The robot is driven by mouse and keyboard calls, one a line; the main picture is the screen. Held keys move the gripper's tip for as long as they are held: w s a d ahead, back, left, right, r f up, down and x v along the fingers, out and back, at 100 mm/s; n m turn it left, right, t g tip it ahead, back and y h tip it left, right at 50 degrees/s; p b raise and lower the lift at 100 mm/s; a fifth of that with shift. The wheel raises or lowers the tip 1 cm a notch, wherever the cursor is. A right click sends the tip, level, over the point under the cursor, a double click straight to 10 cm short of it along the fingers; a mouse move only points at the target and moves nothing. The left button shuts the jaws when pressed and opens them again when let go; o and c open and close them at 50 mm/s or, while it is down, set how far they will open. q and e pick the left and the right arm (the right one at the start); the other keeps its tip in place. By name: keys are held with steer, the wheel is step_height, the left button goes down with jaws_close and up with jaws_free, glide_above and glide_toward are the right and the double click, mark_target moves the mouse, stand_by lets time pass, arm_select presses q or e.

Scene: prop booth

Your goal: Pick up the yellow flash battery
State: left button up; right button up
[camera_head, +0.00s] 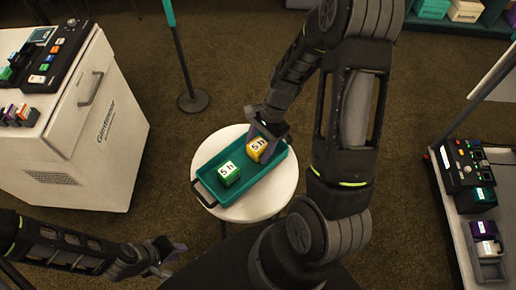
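The yellow flash battery (257,149), marked "5 h", sits in the back right part of a teal tray (216,204) on a small round white table (284,190). A green battery (228,173) with the same marking stands in the tray to its front left. My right gripper (267,137) reaches down at the yellow battery's back right, very close to it. Its fingers are partly hidden, and I cannot tell whether they touch or grip the battery. My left gripper (170,258) is low at the left, away from the table, with its fingers apart and empty.
A white cabinet (100,130) with a charger and batteries on top stands at the left. A post with a round base (193,100) stands behind the table. A shelf with devices (470,200) is at the right. Carpet between them is clear.

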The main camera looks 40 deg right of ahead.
mark_target(258, 145)
jaws_close()
stand_by(0.3)
steer(key=shift+r, duration=0.1)
step_height(258, 145, up, 10)
steer(key=shift+f+p, duration=0.1)
steer(key=shift+p, duration=0.65)
stand_by(0.4)
